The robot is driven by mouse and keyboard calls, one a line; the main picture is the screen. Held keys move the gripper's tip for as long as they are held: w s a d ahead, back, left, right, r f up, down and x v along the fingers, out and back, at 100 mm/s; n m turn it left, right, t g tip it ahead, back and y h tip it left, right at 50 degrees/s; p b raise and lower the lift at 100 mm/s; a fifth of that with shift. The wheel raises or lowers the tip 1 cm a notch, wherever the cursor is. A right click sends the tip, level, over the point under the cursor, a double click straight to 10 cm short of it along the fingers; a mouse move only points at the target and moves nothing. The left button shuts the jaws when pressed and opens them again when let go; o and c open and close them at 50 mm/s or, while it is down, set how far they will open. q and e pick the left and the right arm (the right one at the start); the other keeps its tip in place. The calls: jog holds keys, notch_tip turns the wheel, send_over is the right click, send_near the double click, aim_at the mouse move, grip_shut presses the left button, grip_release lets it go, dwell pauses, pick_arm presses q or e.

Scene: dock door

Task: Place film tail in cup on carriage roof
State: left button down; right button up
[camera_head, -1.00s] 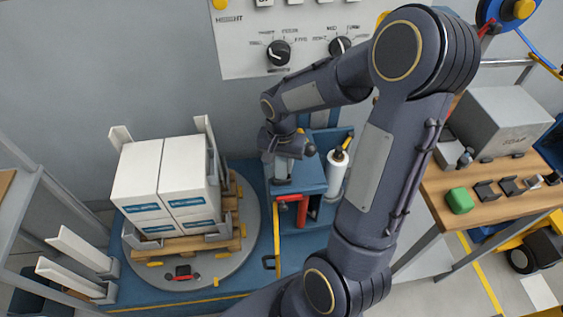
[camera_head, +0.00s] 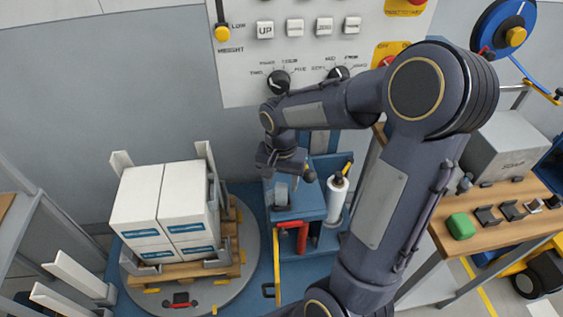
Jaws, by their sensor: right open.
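The blue carriage (camera_head: 310,240) stands right of the turntable, with a white film roll (camera_head: 337,200) upright on its right side. A red handle (camera_head: 293,236) is on its front. My right gripper (camera_head: 283,200) points down over the carriage roof (camera_head: 312,196), left of the film roll, with its jaws apart. A small pale piece shows at its fingers; I cannot tell whether it is the film tail or part of the gripper. The cup cannot be made out beneath the gripper. My left gripper is not in view.
White boxes (camera_head: 161,212) stand on a pallet on the grey turntable (camera_head: 247,268), between upright corner boards. A control panel (camera_head: 308,62) is on the wall behind.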

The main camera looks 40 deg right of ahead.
notch_tip(320, 180, up, 8)
jog(key=shift+f, duration=0.2)
jog(key=s+a+r+n+t+y, duration=0.1)
jog(key=s+a+n+t+y, duration=0.2)
jog(key=s+a+n+t, duration=0.2)
jog(key=s+a+n, duration=0.3)
jog(key=s+a, duration=0.3)
jog(key=s, duration=0.3)
jog(key=shift+r+n+t+y, duration=0.3)
jog(key=shift+y, duration=0.1)
jog(key=shift+c, duration=0.4)
